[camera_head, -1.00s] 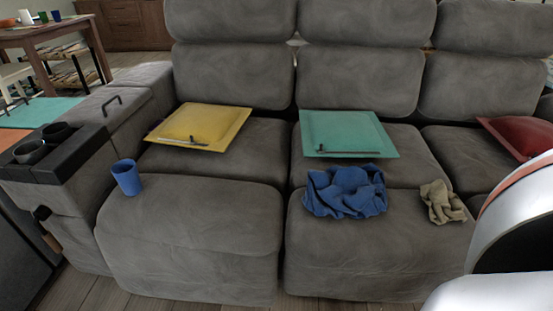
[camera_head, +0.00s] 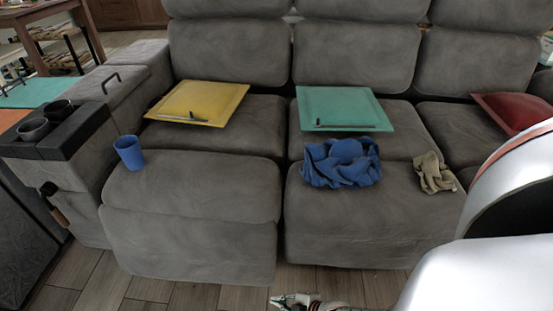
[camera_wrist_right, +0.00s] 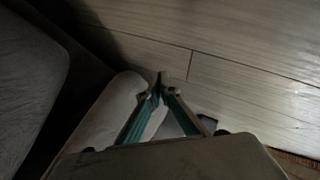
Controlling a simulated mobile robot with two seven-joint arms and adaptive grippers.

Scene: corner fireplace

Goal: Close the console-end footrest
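The console-end footrest (camera_head: 190,245) is the left one, beside the console (camera_head: 75,145) with its two cup holders. It is extended outward from the grey sofa. My left gripper is out of view.
The neighbouring footrest (camera_head: 350,235) is also extended, with a blue cloth (camera_head: 342,163) and a beige cloth (camera_head: 433,173) on it. Bare wood floor (camera_head: 190,295) shows in front.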

